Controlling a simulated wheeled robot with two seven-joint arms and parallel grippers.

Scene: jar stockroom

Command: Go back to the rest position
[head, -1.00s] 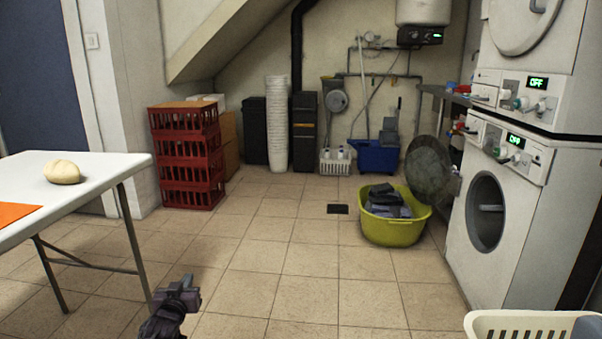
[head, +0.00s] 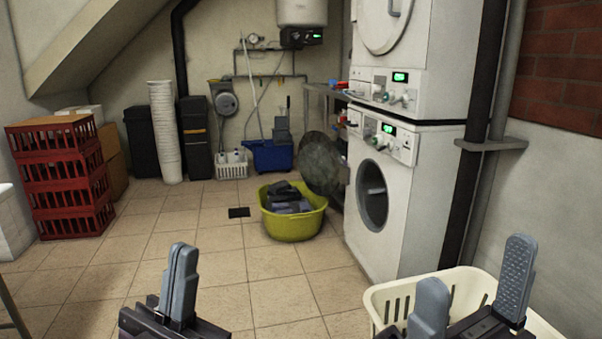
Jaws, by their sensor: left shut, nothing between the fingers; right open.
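My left gripper (head: 180,285) is at the bottom of the head view, left of the middle. Its fingers are together, with nothing between them, and it stands above the tiled floor. My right gripper (head: 473,300) is at the bottom right. Its two fingers are well apart and nothing shows between them. It appears in front of a cream laundry basket (head: 384,297) and hides part of it. I cannot tell how far apart the gripper and the basket are.
Stacked white machines (head: 390,200) stand to the right, beside dark pipes (head: 478,120). A yellow-green tub (head: 293,227) with dark items sits on the floor. Red crates (head: 62,180) are stacked at the left. The tiled floor (head: 190,222) in the middle is mostly clear.

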